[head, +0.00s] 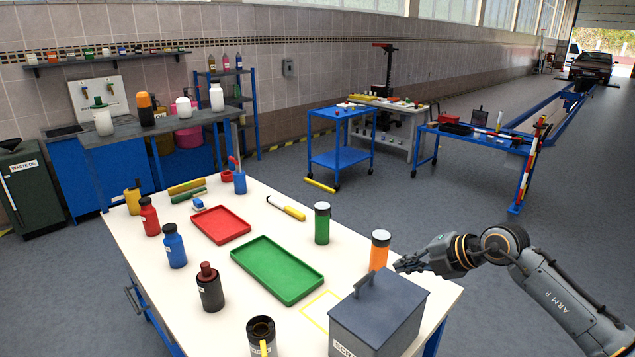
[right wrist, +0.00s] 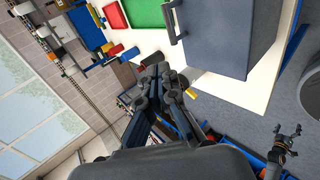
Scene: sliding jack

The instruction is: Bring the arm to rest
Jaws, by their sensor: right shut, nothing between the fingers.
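My right arm (head: 560,300) comes in from the right edge of the head view, with "ARM R" on its link. Its gripper (head: 402,266) is shut and empty, pointing left, just above the back right of the grey lidded box (head: 385,305). In the right wrist view the shut fingers (right wrist: 160,75) show in the middle, beside the grey box (right wrist: 235,40) and its handle. An orange bottle with a grey top (head: 379,250) stands just left of the gripper in the head view. I cannot tell whether they touch. My left gripper does not show in the head view.
The white table (head: 345,228) holds a green tray (head: 277,270), a red tray (head: 221,225), a green bottle (head: 322,224), a yellow-handled hook tool (head: 290,212) and several bottles at the left. A blue cart (head: 341,160) stands behind. The floor right of the table is clear.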

